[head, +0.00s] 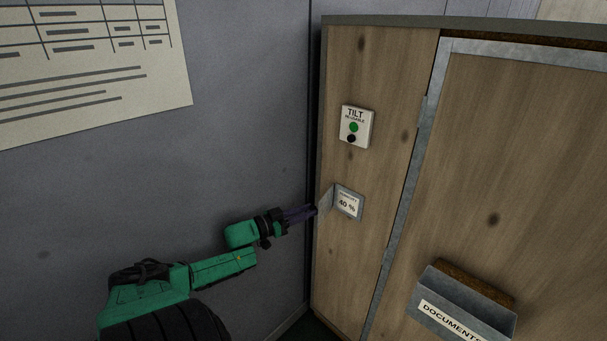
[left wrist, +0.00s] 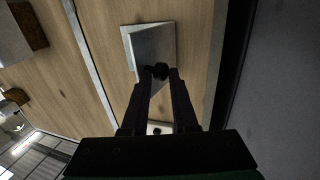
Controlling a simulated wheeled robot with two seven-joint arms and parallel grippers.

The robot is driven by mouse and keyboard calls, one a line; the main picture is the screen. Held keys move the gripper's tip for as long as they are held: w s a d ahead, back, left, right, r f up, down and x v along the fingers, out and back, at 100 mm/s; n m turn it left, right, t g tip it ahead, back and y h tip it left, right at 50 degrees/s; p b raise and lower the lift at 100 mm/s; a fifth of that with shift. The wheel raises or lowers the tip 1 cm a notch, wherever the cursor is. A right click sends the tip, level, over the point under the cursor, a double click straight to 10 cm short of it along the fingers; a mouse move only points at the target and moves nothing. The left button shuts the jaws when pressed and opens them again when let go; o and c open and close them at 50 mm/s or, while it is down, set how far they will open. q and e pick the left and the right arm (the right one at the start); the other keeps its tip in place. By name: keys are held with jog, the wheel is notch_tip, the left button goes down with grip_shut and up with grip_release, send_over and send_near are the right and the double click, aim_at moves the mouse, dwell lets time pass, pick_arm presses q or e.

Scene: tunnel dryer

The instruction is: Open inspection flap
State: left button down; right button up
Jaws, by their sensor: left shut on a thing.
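The inspection flap (head: 326,199) is a small grey metal plate on the wooden front. In the head view it stands swung out to the left, and the window beside it (head: 348,203) shows a label reading "40 %". My left gripper (head: 314,210) comes in from the left and meets the flap's outer edge. In the left wrist view the flap (left wrist: 150,45) lies just beyond my left gripper (left wrist: 160,76), which is shut on its dark knob (left wrist: 160,70). The fingers partly hide the knob. My right gripper is in neither view.
A white tilt indicator (head: 355,127) sits above the window. A metal document holder (head: 460,309) juts out at lower right, on the metal-framed door (head: 530,170). A grey wall (head: 240,120) with a paper chart (head: 90,70) stands left of the wooden front.

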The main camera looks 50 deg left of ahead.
pick_arm(q)
jog(key=shift+w+a+r, duration=0.15)
jog(key=shift+w+r, duration=0.15)
jog(key=shift+r, duration=0.45)
jog(key=c, duration=0.9)
grip_release()
jog(key=shift+o, duration=1.1)
jog(key=shift+w+f, duration=0.25)
jog(key=shift+w, duration=0.2)
jog(key=shift+w+f, duration=0.15)
jog(key=shift+w, duration=0.15)
jog(key=shift+d, duration=0.25)
jog(key=shift+s, duration=0.15)
jog(key=shift+s+a, duration=0.15)
jog(key=shift+a, duration=0.1)
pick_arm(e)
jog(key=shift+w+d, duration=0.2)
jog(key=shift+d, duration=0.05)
pick_arm(q)
jog(key=shift+s, duration=0.1)
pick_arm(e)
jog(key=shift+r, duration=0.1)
